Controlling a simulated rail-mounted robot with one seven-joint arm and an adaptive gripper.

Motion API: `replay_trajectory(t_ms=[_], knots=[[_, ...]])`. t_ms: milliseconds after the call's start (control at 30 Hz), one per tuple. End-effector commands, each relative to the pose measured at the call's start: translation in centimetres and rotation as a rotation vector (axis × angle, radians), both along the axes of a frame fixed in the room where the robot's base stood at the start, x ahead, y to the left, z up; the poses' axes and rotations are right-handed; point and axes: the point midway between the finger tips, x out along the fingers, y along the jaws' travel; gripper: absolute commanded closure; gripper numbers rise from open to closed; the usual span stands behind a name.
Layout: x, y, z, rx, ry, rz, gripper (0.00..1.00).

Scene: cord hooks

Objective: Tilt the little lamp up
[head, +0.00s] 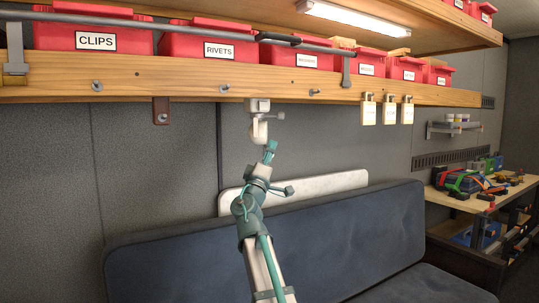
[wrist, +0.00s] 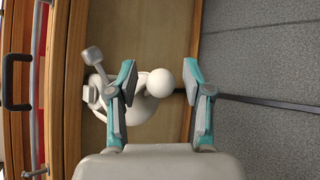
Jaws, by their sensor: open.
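The little lamp (head: 258,128) is white and hangs from the front edge of the wooden shelf, on a small block-like mount. A short side knob sticks out to its right in the head view. My gripper (head: 270,148), with teal fingers, is just below the lamp. In the wrist view the lamp (wrist: 142,108) shows a rounded body, a smooth ball end and a knob on a stalk. My gripper (wrist: 168,88) is open there, with the ball end between its fingers in the picture. The left finger hides part of the lamp's body. I cannot tell whether any finger touches it.
The wooden shelf (head: 190,90) runs above, with red labelled bins (head: 95,38) and a grey rail (head: 200,45) at its front. Several padlocks (head: 389,110) hang right of the lamp. A blue padded seat (head: 350,235) lies below. The grey wall behind is mostly bare.

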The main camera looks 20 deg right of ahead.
Motion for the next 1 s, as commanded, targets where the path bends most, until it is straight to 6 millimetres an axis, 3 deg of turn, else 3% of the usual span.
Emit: replay_trajectory(t_ms=[267, 700, 1000], knots=[[-1.1, 0.8, -1.0, 0.001, -0.001, 0.0, 0.49], [-5.9, 5.2, -5.6, 0.0, 0.0, 0.002, 0.49], [-7.2, 6.6, -7.0, 0.0, 0.0, 0.0, 0.49]])
